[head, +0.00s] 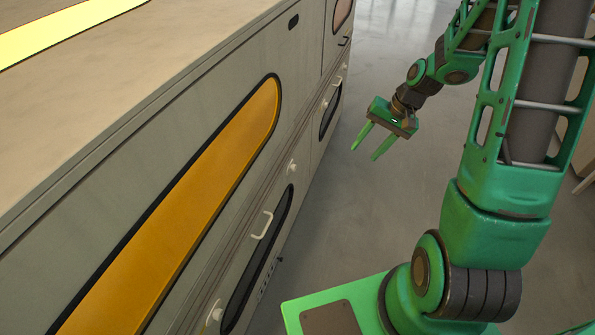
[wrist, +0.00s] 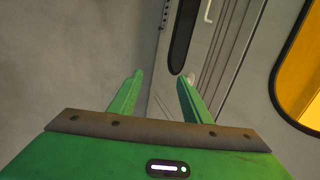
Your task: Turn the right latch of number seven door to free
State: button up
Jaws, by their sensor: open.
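My gripper (head: 364,153) is open and empty, in the aisle to the right of the cabinet front in the head view. In the wrist view my gripper (wrist: 160,78) has its two green fingers spread toward the cabinet's lower doors. A small pale latch knob (wrist: 190,77) shows just beside the right fingertip; whether they touch I cannot tell. In the head view a near lower door has a white handle (head: 262,225), a pale latch knob (head: 291,167) above it and another pale knob (head: 214,313) below. No door number is legible, so I cannot tell which is number seven.
The long grey cabinet (head: 120,130) fills the left, with an orange window (head: 190,220) in its upper panel. Bare grey floor (head: 330,210) lies free beside the cabinet.

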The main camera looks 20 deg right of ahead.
jog(key=w+a+f+m+t+y, duration=0.1)
jog(key=w+a+f+m+y, duration=0.15)
jog(key=w+f, duration=0.35)
jog(key=w+a+f+m+t+y, duration=0.1)
jog(key=w+a+f+t+y, duration=0.2)
jog(key=f, duration=0.4)
jog(key=m+t, duration=0.5)
jog(key=m, duration=0.5)
send_near(295, 168)
jog(key=x, duration=0.8)
jog(key=shift+w+d+f, duration=0.1)
jog(key=shift+w+f, duration=0.25)
grip_shut()
jog(key=shift+r, duration=0.1)
